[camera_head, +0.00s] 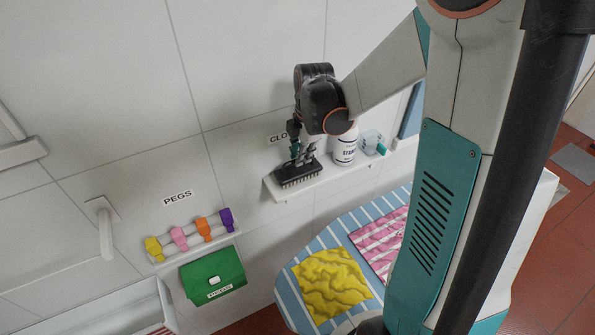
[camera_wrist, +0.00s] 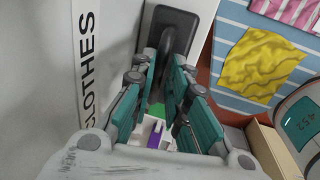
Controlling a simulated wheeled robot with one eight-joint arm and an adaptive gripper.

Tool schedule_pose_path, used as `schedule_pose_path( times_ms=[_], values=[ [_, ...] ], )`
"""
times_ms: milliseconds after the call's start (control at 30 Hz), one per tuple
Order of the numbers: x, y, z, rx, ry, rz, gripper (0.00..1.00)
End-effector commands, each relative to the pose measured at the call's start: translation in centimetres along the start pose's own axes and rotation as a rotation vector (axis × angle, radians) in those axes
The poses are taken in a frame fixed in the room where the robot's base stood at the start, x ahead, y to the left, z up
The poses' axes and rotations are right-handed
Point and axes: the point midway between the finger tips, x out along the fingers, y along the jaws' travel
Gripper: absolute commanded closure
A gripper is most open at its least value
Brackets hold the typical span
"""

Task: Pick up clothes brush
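The clothes brush (camera_head: 300,176) is black with pale bristles. It sits bristles down at the left end of a white wall shelf, under a partly hidden label. My gripper (camera_head: 303,155) is over the brush and points down at it in the head view. In the wrist view the brush (camera_wrist: 181,20) shows its dark back, with its raised grip running between the teal fingers of my gripper (camera_wrist: 167,66). The fingers are apart, one on each side of the grip. I cannot tell whether either finger touches it.
The shelf (camera_head: 320,186) also bears a white bottle (camera_head: 344,150) and a clear container (camera_head: 372,142), close right of my gripper. Coloured pegs (camera_head: 191,234) and a green pouch (camera_head: 213,276) are lower left. A striped ironing board (camera_head: 299,285) bears yellow cloth (camera_head: 332,281) and pink striped cloth (camera_head: 378,247).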

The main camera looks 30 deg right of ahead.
Motion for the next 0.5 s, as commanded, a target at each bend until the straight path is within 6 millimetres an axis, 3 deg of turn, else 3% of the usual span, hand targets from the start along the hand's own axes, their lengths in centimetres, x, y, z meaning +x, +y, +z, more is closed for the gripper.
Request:
schedule_pose_path(
  times_ms=[200, 500],
  values=[
    [2.9, 0.1, -0.1, 0.000, 0.000, 0.000, 0.85],
    [3.3, 0.1, -0.1, 0.000, 0.000, 0.000, 0.85]
  ],
)
